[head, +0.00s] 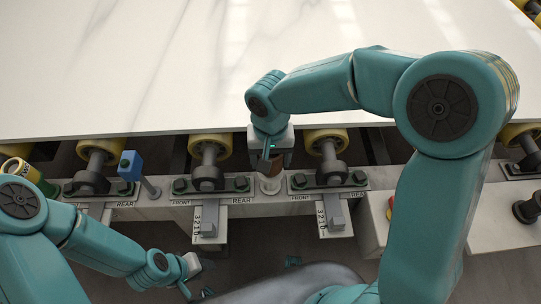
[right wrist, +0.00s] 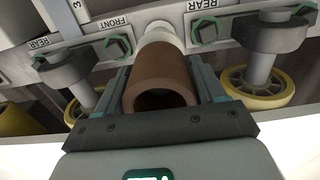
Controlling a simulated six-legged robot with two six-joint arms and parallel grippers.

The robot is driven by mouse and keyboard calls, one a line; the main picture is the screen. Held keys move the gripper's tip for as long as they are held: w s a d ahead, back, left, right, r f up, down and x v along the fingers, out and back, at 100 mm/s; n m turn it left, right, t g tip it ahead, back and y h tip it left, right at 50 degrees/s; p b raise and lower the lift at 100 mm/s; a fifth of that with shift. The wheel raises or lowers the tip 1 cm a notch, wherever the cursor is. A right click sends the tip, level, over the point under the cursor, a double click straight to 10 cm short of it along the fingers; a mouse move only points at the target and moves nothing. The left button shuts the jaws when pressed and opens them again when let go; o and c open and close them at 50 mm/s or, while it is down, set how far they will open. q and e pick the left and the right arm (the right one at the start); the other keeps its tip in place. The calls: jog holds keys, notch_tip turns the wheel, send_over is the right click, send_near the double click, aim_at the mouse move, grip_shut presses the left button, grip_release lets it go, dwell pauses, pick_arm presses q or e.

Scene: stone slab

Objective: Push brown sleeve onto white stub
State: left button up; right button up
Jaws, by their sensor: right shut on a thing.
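The brown sleeve (right wrist: 160,72) is between the two fingers of my right gripper (head: 273,152), which is shut on it. Its hollow near end faces the right wrist camera. The white stub (right wrist: 160,34) is in line with the sleeve's far end in that view; I cannot tell whether they touch or overlap. In the head view the stub (head: 270,186) stands on the pale beam, just below the right gripper, and the sleeve is mostly hidden by the gripper. My left gripper (head: 197,291) is low at the bottom left, apart from both, with its fingers spread and empty.
The stone slab (head: 130,65) fills the back, above yellow rollers (head: 210,144). Bolted brackets (head: 328,181) flank the stub closely on the beam. A blue block on a post (head: 131,165) stands to the left.

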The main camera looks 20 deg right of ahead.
jog(key=shift+f+b, duration=1.1)
jog(key=shift+f, duration=0.25)
jog(key=o, duration=1.2)
jog(key=shift+r, duration=0.1)
jog(key=shift+r, duration=0.1)
notch_tip(320, 180, up, 16)
jog(key=p, duration=0.3)
jog(key=shift+r, duration=0.1)
jog(key=shift+s, duration=0.1)
